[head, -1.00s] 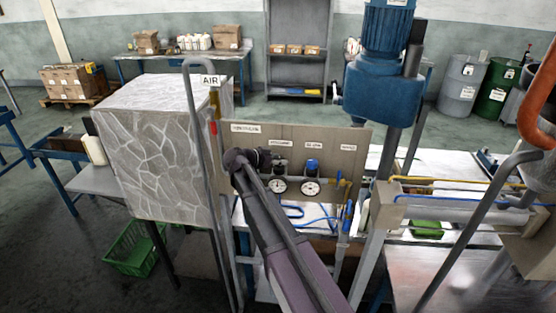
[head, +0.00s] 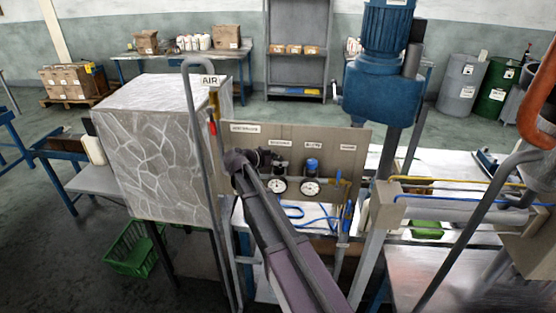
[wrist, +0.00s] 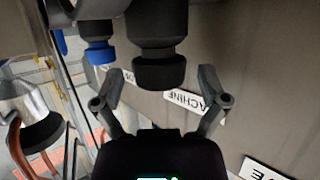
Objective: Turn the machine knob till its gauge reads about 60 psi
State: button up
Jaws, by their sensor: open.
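A black knob (wrist: 156,50) hangs from above in the wrist view, between and just beyond the open fingers of my gripper (wrist: 160,78). Gaps show between the knob and both fingers. A label reading MACHINE (wrist: 195,102) is on the panel beside it, upside down in this view. In the head view, my gripper (head: 272,159) is at the panel (head: 225,147) and hides the black knob. A round gauge (head: 277,186) sits just below my gripper; its needle is too small to read.
A blue knob (head: 312,163) stands to the right above a second gauge (head: 311,187); it also shows in the wrist view (wrist: 98,42). A grey pipe (head: 198,130) rises left of the panel. A blue motor (head: 383,90) stands to the right.

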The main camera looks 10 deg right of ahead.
jog(key=shift+w+m+g, duration=0.1)
jog(key=shift+m+g, duration=0.4)
jog(key=shift+g, duration=0.1)
jog(key=shift+m+g, duration=0.3)
jog(key=p+v, duration=0.5)
jog(key=v, duration=0.9)
jog(key=shift+f+h, duration=0.3)
jog(key=s+d+f+n+g+y+b, duration=0.1)
jog(key=s+d+f+n+y+b, duration=0.3)
jog(key=s+f+b, duration=0.2)
jog(key=s+d+f+n+g+y+b, duration=0.2)
jog(key=s+d+f+n+y+b, duration=0.2)
jog(key=s+f, duration=0.6)
jog(key=s+d+f+n+g+y+b, duration=0.1)
jog(key=s+d+f+n+y+b, duration=0.2)
jog(key=f, duration=1.1)
jog(key=s+n+y+b, duration=0.1)
jog(key=s+n+b, duration=0.2)
jog(key=s+b, duration=0.2)
jog(key=shift+s+d+f+y+b, duration=0.25)
jog(key=shift+s+d+y+b, duration=0.15)
jog(key=shift+s, duration=0.15)
